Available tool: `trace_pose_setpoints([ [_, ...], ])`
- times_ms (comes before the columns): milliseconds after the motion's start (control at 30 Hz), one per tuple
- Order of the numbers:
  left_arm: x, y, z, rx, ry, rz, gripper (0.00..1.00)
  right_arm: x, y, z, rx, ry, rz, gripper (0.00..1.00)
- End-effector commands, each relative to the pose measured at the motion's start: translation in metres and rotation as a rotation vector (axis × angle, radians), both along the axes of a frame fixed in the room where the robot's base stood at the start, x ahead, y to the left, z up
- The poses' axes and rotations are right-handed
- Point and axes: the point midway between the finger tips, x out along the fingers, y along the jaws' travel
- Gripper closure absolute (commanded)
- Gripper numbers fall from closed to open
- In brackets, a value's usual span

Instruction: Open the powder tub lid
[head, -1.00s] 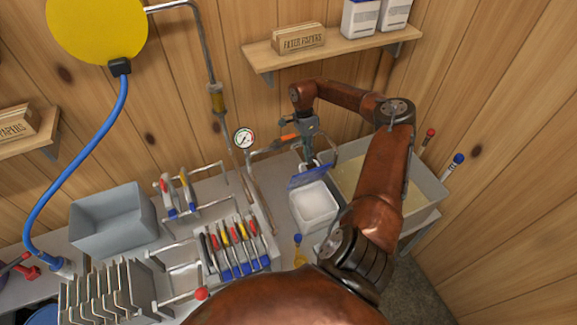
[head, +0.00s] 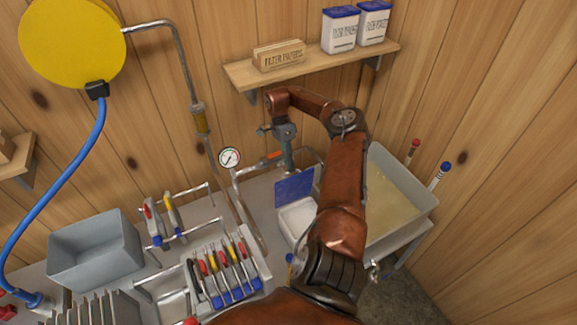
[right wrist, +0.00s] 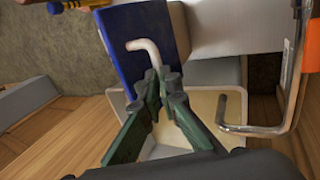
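The powder tub (head: 298,222) is a white open box on the bench in the head view, left of my right forearm. Its blue lid (head: 294,187) stands raised, about upright, at the tub's back edge. The lid (right wrist: 143,25) also shows in the right wrist view, with a pale bent handle (right wrist: 145,46) in front of it. My right gripper (head: 288,166) is just above and behind the lid. In the right wrist view its green fingers (right wrist: 164,78) come together at the handle's end and appear shut on it. My left gripper is not in view.
A pan of amber liquid (head: 385,200) lies right of my right arm. A pressure gauge (head: 230,158) and pipe stand left of the lid. A rack of coloured tools (head: 225,270) and a grey bin (head: 95,255) are on the left. A shelf (head: 310,68) hangs above.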

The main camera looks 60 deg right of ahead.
Motion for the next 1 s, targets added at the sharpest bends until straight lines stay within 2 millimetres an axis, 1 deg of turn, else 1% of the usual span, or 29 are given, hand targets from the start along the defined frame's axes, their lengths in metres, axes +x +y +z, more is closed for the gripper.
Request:
trace_pose_setpoints([
  [33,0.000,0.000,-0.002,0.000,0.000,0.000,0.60,-0.006,0.008,-0.022,0.011,0.027,0.011,1.00],
  [100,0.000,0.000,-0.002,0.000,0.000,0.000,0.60,-0.006,0.008,-0.022,0.012,0.027,0.011,1.00],
  [133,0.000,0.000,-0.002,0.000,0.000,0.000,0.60,-0.006,0.008,-0.022,0.011,0.027,0.011,0.95],
  [433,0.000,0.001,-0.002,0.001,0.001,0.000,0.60,-0.005,0.007,-0.020,0.010,0.023,0.011,0.74],
  [867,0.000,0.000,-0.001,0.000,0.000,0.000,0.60,-0.004,0.006,-0.015,0.011,0.018,0.008,0.74],
  [1000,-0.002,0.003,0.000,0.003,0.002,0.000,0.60,-0.003,0.006,-0.011,0.010,0.016,0.008,0.74],
])
